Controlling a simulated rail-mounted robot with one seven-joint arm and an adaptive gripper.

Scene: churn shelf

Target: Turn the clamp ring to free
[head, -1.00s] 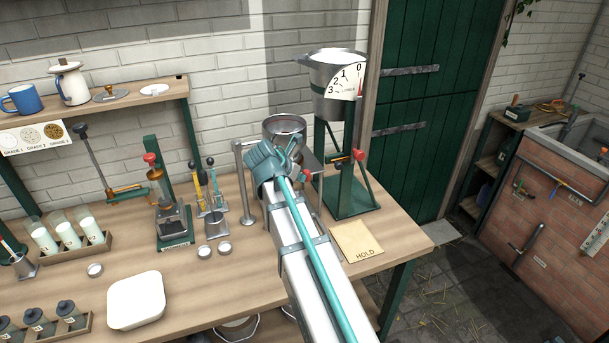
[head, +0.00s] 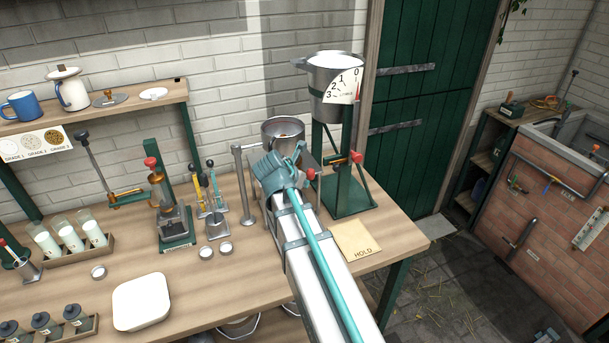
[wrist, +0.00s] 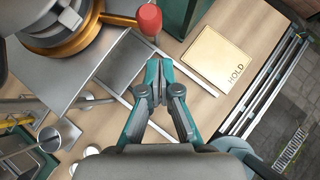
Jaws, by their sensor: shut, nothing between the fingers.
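The clamp ring appears to be the brass ring (wrist: 82,38) around the grey machine at the upper left of the wrist view. A short metal handle with a red knob (wrist: 149,19) sticks out from it to the right. My gripper (wrist: 158,97) is shut and empty, with its fingertips below the knob in the picture and apart from it. In the head view the machine's metal bowl (head: 283,129) stands behind my wrist. The red knob (head: 311,173) shows just right of my wrist, and the ring is mostly hidden there.
A HOLD card (head: 355,240) lies at the bench's right end. A press (head: 172,215) and two small levers stand to the left. A white tray (head: 141,301) lies at the front left.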

